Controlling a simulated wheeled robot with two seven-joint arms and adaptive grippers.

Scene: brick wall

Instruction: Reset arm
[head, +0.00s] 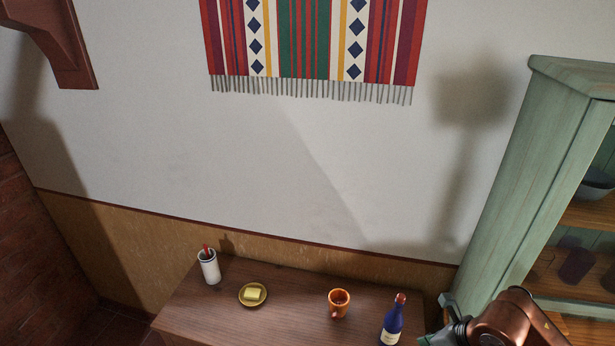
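My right arm's copper-coloured link and grey gripper (447,318) show at the lower right, in front of the green cabinet and near the right end of the table. Its fingers are small and partly cut off, so I cannot tell whether they are open or shut. My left gripper is not in view. No task object is named.
On the brown wooden table (285,318) stand a white cup (209,270) with a red item in it, a yellow plate (243,302) with a butter-like block (253,294), an orange mug (338,303) and a blue bottle (392,322). A green cabinet (535,170) stands at right.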

